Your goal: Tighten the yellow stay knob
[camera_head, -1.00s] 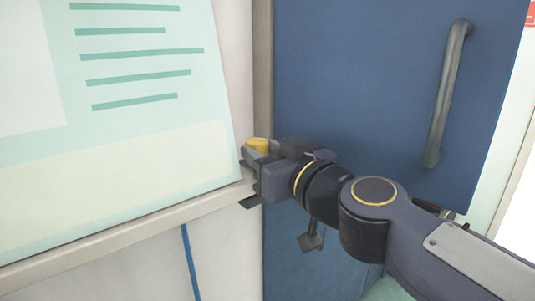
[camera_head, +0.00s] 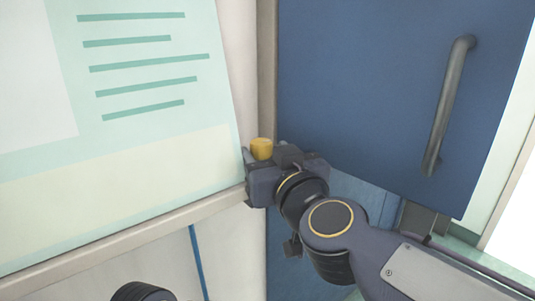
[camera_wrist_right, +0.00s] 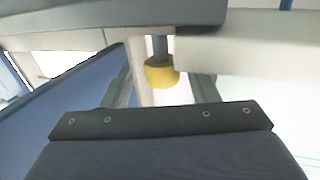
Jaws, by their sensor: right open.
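The yellow stay knob (camera_head: 261,148) sits at the right edge of the large pale panel in the head view, just above my right gripper (camera_head: 256,172). In the right wrist view the yellow knob (camera_wrist_right: 161,72) is a short cylinder on a grey stem. It lies in the gap between the two grey fingers of my right gripper (camera_wrist_right: 160,88), with room visible beside it. The right gripper is open; whether a finger touches the knob cannot be told. The fingers are mostly hidden in the head view. My left gripper is not in view.
A blue door (camera_head: 360,80) with a grey bar handle (camera_head: 448,105) stands behind and right of the gripper. A pale panel with green lines (camera_head: 150,150) fills the left, above a light ledge (camera_head: 130,232). A blue strip (camera_head: 198,262) runs down the wall below.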

